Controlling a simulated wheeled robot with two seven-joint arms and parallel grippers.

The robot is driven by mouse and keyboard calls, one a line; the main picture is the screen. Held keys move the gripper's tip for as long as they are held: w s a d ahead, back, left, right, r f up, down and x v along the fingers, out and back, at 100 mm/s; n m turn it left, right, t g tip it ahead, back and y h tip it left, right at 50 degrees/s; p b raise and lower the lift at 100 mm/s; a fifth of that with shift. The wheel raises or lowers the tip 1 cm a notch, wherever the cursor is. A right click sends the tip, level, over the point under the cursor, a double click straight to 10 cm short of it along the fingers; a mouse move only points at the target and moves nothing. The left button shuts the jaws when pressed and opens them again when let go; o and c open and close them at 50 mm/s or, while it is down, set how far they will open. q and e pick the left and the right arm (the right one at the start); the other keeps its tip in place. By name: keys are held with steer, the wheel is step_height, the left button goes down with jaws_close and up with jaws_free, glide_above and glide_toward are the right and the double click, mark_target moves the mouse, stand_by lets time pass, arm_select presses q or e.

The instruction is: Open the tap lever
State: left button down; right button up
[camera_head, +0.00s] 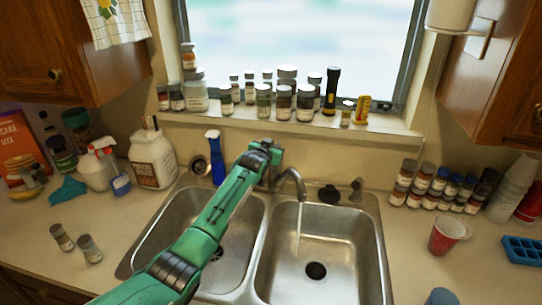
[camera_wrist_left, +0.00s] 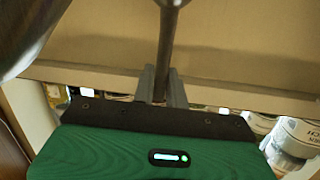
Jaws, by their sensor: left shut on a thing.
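The tap's dark curved spout (camera_head: 291,179) rises behind the two sink basins, and a thin stream of water (camera_head: 298,218) falls from it into the right basin. My left arm reaches across the left basin to the back of the sink. My left gripper (camera_head: 268,160) is beside the spout, and the arm hides the tap lever and much of the tap base in the head view. In the left wrist view, my left gripper (camera_wrist_left: 162,88) is shut on a dark rod, the tap lever (camera_wrist_left: 169,45). My right gripper is in neither view.
Several bottles and a flashlight (camera_head: 331,91) line the window sill. Several small jars (camera_head: 436,185) and a red cup (camera_head: 446,236) are at the right. The right basin (camera_head: 345,260) is clear.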

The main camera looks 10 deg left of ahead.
arm_select(q)
steer(key=shift+w+r+g, duration=0.1)
steer(key=shift+w+g, duration=0.2)
steer(key=shift+w+r+g+p, duration=0.15)
steer(key=shift+r+g+p, duration=0.1)
steer(key=shift+g+p, duration=0.05)
steer(key=shift+w+g, duration=0.25)
steer(key=shift+g, duration=0.15)
steer(key=shift+w+g, duration=0.35)
steer(key=shift+g, duration=0.05)
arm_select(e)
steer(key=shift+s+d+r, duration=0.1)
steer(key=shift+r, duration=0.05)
arm_select(q)
steer(key=c, duration=1.4)
jaws_free()
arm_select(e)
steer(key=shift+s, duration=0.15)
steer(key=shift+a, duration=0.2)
